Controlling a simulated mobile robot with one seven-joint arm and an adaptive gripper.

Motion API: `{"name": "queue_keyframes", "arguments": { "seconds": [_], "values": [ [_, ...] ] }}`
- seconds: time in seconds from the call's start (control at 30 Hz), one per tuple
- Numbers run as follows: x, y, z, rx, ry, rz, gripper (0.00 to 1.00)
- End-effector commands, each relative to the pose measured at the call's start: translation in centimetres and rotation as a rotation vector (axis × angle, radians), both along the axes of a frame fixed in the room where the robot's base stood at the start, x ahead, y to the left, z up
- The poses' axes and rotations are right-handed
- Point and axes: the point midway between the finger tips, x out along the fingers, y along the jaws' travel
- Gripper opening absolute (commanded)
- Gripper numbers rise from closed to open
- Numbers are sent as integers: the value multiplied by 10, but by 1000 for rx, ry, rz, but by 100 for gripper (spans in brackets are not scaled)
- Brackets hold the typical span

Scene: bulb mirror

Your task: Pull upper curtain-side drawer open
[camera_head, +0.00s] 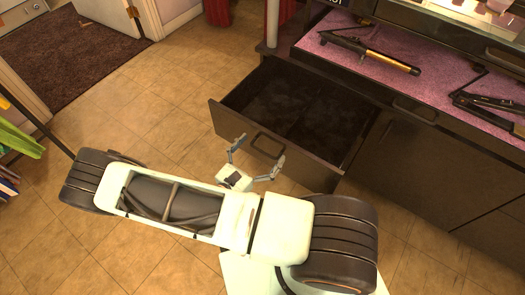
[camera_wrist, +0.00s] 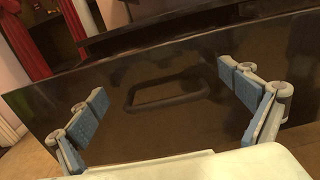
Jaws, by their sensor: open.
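The dark drawer on the curtain side (camera_head: 228,118) stands pulled out from the cabinet, and its dark interior looks empty. Its loop handle (camera_head: 266,146) is on the front panel; it also shows in the middle of the wrist view (camera_wrist: 168,102). My gripper (camera_head: 258,152) is open in front of this panel, with its two fingers spread on either side of the handle. The wrist view shows the blue-grey finger pads (camera_wrist: 162,86) apart, with nothing between them but the handle and panel behind. I cannot tell whether the fingertips touch the panel.
Red curtains (camera_head: 279,14) hang behind the drawer. A pink-lined surface (camera_head: 335,62) to the right holds a curling iron (camera_head: 370,52) and a black hair tool (camera_head: 488,103). Another handle (camera_head: 413,109) is on the cabinet front. Tiled floor (camera_head: 150,110) is clear left of the drawer.

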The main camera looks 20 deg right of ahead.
Motion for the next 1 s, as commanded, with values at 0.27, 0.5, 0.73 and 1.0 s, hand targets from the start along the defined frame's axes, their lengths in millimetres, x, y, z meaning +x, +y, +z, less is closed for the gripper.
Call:
{"name": "queue_keyframes", "arguments": {
  "seconds": [0.27, 0.5, 0.73, 1.0],
  "values": [
    [0, 1, 48, 3, 0, 1, 97],
    [0, 1, 72, 2, 1, 1, 97],
    [0, 0, 77, 1, 2, 1, 97],
    [0, 0, 77, 1, 2, 1, 97]
  ]
}}
